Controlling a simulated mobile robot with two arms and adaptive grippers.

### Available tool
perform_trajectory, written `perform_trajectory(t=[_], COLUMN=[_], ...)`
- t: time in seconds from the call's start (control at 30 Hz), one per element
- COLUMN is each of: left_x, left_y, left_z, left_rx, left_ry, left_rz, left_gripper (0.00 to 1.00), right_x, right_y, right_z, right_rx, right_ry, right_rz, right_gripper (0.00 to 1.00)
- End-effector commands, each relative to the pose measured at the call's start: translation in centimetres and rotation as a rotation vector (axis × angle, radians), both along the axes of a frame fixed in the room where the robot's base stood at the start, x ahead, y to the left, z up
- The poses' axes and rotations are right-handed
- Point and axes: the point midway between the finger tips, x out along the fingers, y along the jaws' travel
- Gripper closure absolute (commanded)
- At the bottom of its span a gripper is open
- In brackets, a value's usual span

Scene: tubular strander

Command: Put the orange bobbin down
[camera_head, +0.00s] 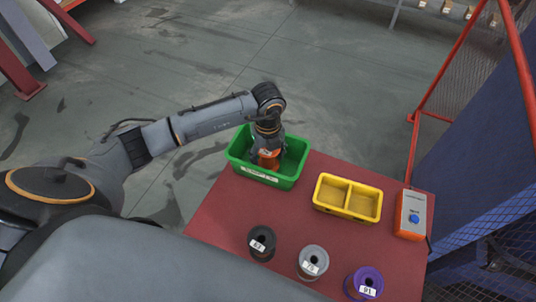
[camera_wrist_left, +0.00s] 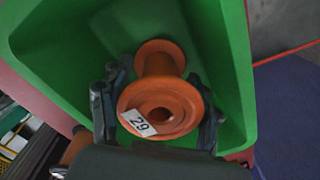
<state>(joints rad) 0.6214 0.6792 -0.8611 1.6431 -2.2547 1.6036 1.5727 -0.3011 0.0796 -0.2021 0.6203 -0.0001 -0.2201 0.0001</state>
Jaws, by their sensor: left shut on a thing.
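The orange bobbin (camera_wrist_left: 172,112) carries a white label reading 29 and is inside the green bin (camera_wrist_left: 215,50) in the left wrist view. My left gripper (camera_wrist_left: 158,105) has a finger on each side of the bobbin and is shut on it. In the head view the orange bobbin (camera_head: 268,159) shows partly below my left gripper (camera_head: 267,150), within the walls of the green bin (camera_head: 262,178). Whether the bobbin touches the bin floor cannot be told. My right gripper is in neither view.
The red table (camera_head: 220,215) also holds a yellow two-part tray (camera_head: 347,213), a dark bobbin (camera_head: 262,243), a grey bobbin (camera_head: 313,262), a purple bobbin (camera_head: 363,283) and an orange-grey box with a blue button (camera_head: 411,214). A red-framed mesh fence (camera_head: 412,140) stands at the right.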

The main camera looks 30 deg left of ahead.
Motion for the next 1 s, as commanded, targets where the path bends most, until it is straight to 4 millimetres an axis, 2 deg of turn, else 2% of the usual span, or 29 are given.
perform_trajectory(t=[0.43, 0.47, 0.57, 0.87, 1.0], left_x=[0.01, 0.01, 0.01, 0.01, 0.07], left_y=[0.02, 0.02, 0.02, 0.03, 0.03], left_z=[-1.13, -1.11, -1.00, -0.96, -0.33], left_rx=[0.000, 0.000, 0.001, 0.001, 0.000], left_ry=[-0.001, -0.001, -0.001, -0.001, -0.003], left_rz=[-0.002, -0.001, -0.001, -0.001, -0.001], left_gripper=[0.68, 0.35, 0.15, 0.14, 0.14], right_x=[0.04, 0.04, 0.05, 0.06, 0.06], right_y=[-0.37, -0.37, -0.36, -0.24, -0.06], right_z=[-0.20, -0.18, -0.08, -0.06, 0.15], right_rx=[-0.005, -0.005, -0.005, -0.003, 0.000], right_ry=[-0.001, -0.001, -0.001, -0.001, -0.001], right_rz=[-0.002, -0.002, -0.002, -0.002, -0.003], right_gripper=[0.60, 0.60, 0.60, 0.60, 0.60])
